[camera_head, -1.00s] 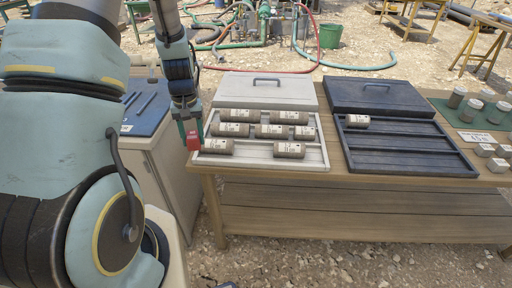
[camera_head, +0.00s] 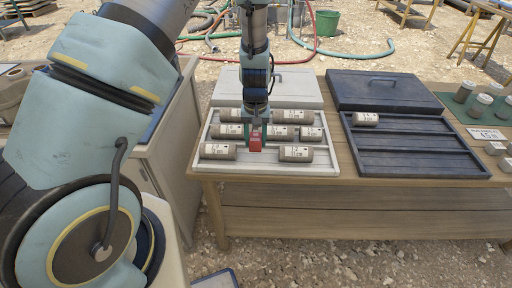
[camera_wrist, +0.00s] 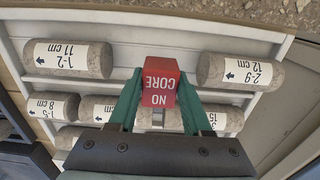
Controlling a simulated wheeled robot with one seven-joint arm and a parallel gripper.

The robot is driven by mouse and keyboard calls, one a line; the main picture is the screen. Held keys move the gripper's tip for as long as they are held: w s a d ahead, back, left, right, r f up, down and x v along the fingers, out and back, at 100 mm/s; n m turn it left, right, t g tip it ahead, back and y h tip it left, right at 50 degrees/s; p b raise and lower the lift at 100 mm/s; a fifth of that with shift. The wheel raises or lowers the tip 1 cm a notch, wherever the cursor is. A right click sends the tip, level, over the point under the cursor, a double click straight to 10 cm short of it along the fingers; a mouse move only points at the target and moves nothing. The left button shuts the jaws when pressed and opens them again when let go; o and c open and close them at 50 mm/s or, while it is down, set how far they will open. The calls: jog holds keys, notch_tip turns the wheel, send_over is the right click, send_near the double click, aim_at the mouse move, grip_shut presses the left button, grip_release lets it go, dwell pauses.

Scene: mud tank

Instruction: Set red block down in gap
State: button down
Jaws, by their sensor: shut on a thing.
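The red block (camera_wrist: 160,82), marked "NO CORE", is between the fingertips of my gripper (camera_wrist: 155,112), which is shut on it. In the head view the red block (camera_head: 255,142) is over the front row of the white core tray (camera_head: 324,168). In that row it is between a left core (camera_head: 217,151) and a right core (camera_head: 296,153), apart from both. In the wrist view these cores read "2-9 12 cm" (camera_wrist: 240,72) and "1-2 11 cm" (camera_wrist: 68,57). I cannot tell whether the block touches the tray floor.
More cores (camera_head: 299,117) lie in the rows behind, partly hidden by my arm. The dark tray (camera_head: 420,160) to the right holds one core (camera_head: 365,119). Several small cylinders and blocks stand on a green mat (camera_head: 470,113) at the far right.

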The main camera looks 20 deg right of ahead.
aim_at(255, 149)
jog(key=shift+f+p, duration=0.5)
jog(key=shift+f, duration=1.55)
jog(key=shift+f, duration=0.1)
jog(key=shift+c, duration=1.7)
grip_release()
notch_tip(255, 149, up, 12)
jog(key=b, duration=0.3)
jog(key=w+a+r+n, duration=0.1)
jog(key=a+r, duration=0.2)
jog(key=a, duration=0.4)
jog(key=w+a+r+n, duration=0.1)
jog(key=a+r, duration=0.2)
jog(key=a, duration=0.3)
jog(key=s+a+r+n, duration=0.1)
jog(key=s+a+r, duration=0.1)
jog(key=a, duration=0.6)
jog(key=s+a+r+t, duration=0.1)
jog(key=s+a+r, duration=0.2)
jog(key=a, duration=0.6)
jog(key=shift+s+a+r+n+t, duration=0.2)
jog(key=shift+s+n+t, duration=0.1)
jog(key=shift+s+n, duration=0.15)
